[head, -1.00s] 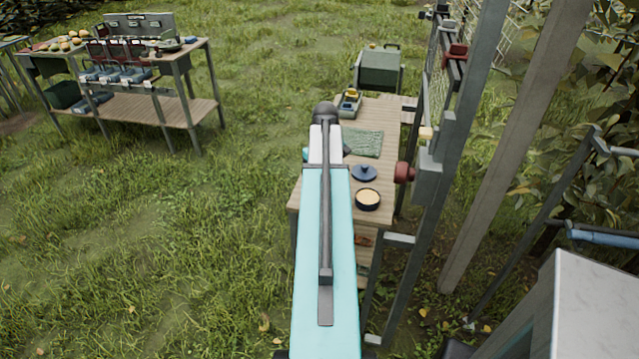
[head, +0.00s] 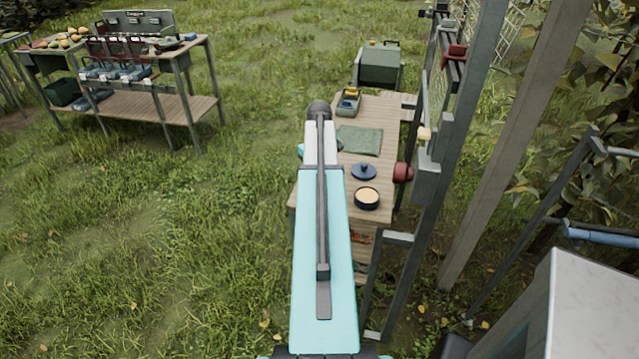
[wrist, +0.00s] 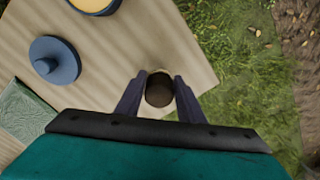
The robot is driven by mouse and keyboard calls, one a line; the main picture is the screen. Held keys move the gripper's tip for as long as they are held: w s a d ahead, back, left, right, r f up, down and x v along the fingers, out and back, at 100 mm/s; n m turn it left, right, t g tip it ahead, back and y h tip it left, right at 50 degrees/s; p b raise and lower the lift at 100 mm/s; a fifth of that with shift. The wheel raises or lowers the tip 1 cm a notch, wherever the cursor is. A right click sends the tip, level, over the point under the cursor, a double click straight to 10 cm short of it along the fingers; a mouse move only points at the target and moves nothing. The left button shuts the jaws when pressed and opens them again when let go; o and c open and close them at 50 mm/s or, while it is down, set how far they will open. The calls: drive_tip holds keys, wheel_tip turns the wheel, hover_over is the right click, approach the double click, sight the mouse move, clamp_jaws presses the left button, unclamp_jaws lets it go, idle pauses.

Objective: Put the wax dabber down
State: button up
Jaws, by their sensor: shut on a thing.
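My gripper (wrist: 159,96) is shut on the wax dabber (wrist: 159,90), which I see nearly end-on as a round brown end with a paler rim. It is over the bare wooden tabletop (wrist: 130,45), near the table's edge; I cannot tell whether the dabber touches the wood. In the head view my arm hides the gripper and the dabber. The pot of pale yellow wax (head: 367,198) stands at the table's near end, and it also shows at the top of the wrist view (wrist: 95,4). The blue lid (head: 364,171) lies behind the pot.
A green cloth (head: 360,140) lies beyond the lid, with a small tray (head: 348,102) further back. A dark post with a red knob (head: 403,172) stands along the table's right side. Grass lies left of the table. Another bench (head: 150,105) stands far left.

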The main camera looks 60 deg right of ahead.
drive_tip(key=shift+f+p, duration=0.5)
drive_tip(key=shift+f, duration=0.75)
drive_tip(key=shift+f, duration=0.1)
drive_tip(key=o, duration=1)
drive_tip(key=shift+r, duration=0.2)
drive_tip(key=shift+r+b, duration=1.85)
drive_tip(key=shift+r, duration=4.05)
